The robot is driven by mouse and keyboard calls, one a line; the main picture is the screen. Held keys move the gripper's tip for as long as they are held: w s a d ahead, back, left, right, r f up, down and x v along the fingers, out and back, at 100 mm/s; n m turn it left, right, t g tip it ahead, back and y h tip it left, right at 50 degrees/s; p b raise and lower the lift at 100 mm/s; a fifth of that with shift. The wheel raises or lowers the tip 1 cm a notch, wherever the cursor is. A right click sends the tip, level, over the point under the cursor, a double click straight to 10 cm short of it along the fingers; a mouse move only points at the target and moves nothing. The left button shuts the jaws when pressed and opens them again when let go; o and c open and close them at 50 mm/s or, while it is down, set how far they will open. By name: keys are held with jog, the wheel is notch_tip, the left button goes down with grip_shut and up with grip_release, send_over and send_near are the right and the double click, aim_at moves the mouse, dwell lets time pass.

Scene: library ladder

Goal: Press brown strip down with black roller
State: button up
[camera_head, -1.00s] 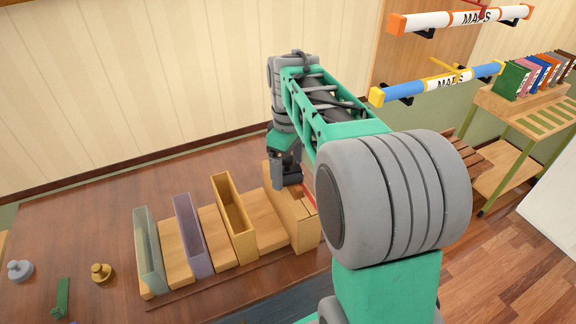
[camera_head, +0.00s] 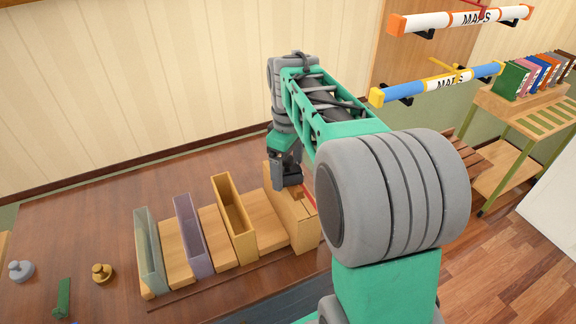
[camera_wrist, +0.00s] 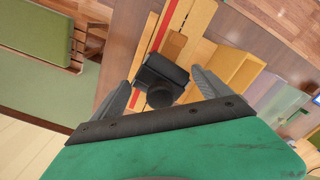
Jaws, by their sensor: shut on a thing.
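The black roller (camera_wrist: 163,78) is held between the two fingers of my gripper (camera_wrist: 160,88), which is shut on it. In the head view my gripper (camera_head: 287,180) is low over the wooden block (camera_head: 293,222) at the right end of the rack. In the wrist view the roller is over the block's top, beside a red line (camera_wrist: 160,28). A narrow brownish strip (camera_wrist: 174,42) shows next to the roller, partly hidden by it. I cannot tell whether the roller touches the strip.
Grey, purple and yellow upright holders (camera_head: 190,235) stand left of the block on the wooden table. A brass knob (camera_head: 102,273), a grey knob (camera_head: 20,270) and a green piece (camera_head: 62,298) lie at the left. A book cart (camera_head: 520,120) stands far right.

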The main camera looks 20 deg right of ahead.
jog(key=shift+r+p, duration=2.25)
jog(key=shift+r, duration=1.15)
